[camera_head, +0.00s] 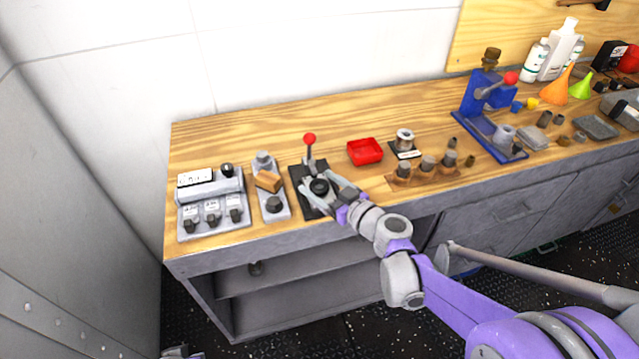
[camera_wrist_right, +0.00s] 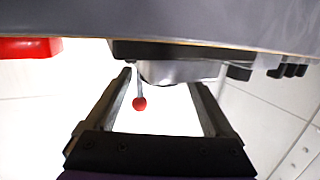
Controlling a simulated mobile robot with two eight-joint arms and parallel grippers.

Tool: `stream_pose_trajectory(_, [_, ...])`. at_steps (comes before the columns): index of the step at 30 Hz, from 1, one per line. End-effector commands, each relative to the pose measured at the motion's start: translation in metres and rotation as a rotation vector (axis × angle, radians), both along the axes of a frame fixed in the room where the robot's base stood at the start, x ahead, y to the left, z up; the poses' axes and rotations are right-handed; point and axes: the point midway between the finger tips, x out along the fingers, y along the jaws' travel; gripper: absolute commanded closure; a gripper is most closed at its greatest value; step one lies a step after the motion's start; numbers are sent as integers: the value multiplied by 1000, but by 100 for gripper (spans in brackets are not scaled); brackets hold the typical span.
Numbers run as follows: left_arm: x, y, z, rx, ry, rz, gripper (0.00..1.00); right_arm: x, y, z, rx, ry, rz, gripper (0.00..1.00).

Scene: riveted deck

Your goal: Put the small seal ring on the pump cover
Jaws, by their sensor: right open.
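A grey metal body, which looks like the pump cover (camera_wrist_right: 178,72), stands on a black base plate (camera_head: 299,177) with a red-knobbed lever (camera_head: 310,140) behind it. A dark round piece that looks like a ring (camera_head: 319,187) shows on top of it, between my fingers; I cannot tell for sure that it is the small seal ring. My right gripper (camera_head: 325,186) is open, its fingers to either side of this body. In the right wrist view the fingers (camera_wrist_right: 158,100) are apart, with the red knob (camera_wrist_right: 139,103) showing between them. A small grey-purple part, perhaps my left gripper (camera_head: 180,352), shows at the bottom edge.
Left of the base plate are a grey block fixture (camera_head: 270,202) and a switch box (camera_head: 212,210). To the right are a red tray (camera_head: 365,151), a wire spool (camera_head: 405,139), a wooden rack (camera_head: 428,170) and a blue press (camera_head: 485,110). The bench's back left is clear.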

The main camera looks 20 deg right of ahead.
Motion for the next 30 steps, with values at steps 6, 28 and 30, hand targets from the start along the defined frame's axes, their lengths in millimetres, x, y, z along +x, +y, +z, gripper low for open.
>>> stream_pose_trajectory(6, [0,0,6,0,-2,0,100,-40,-19,7,-1,0,-5,13])
stream_pose_trajectory(28, [0,0,13,0,-4,0,100,-154,12,-26,1,380,91,13])
stream_pose_trajectory(30, [0,0,13,0,-4,0,100,-180,23,-43,-19,535,78,13])
